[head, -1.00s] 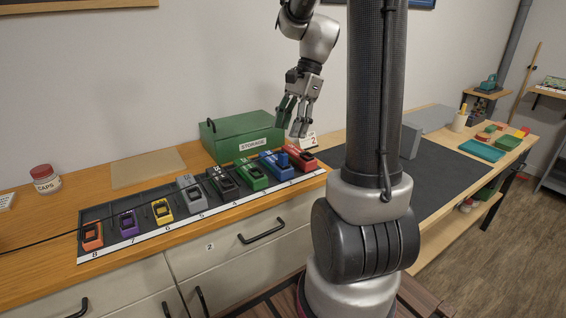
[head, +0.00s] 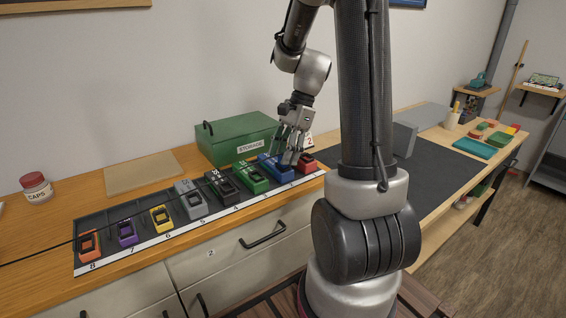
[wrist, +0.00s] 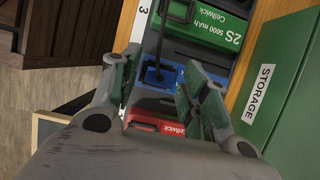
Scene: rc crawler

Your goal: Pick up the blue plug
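The blue plug (wrist: 157,76) shows in the wrist view as a small blue block with a dark opening, between the two fingers. My gripper (wrist: 162,72) is open, with one finger on each side of it; I cannot tell whether either finger touches it. In the head view my gripper (head: 288,157) points down over the blue pack (head: 267,163) near the right end of the numbered rack. There the fingers hide most of the plug.
The red pack (head: 307,165) and green pack (head: 254,177) flank the blue one. Several other packs fill the dark rack (head: 150,243). A green storage box (head: 240,137) stands close behind. A thin dark cable (head: 45,254) crosses the rack. The dark mat (head: 445,175) has free room.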

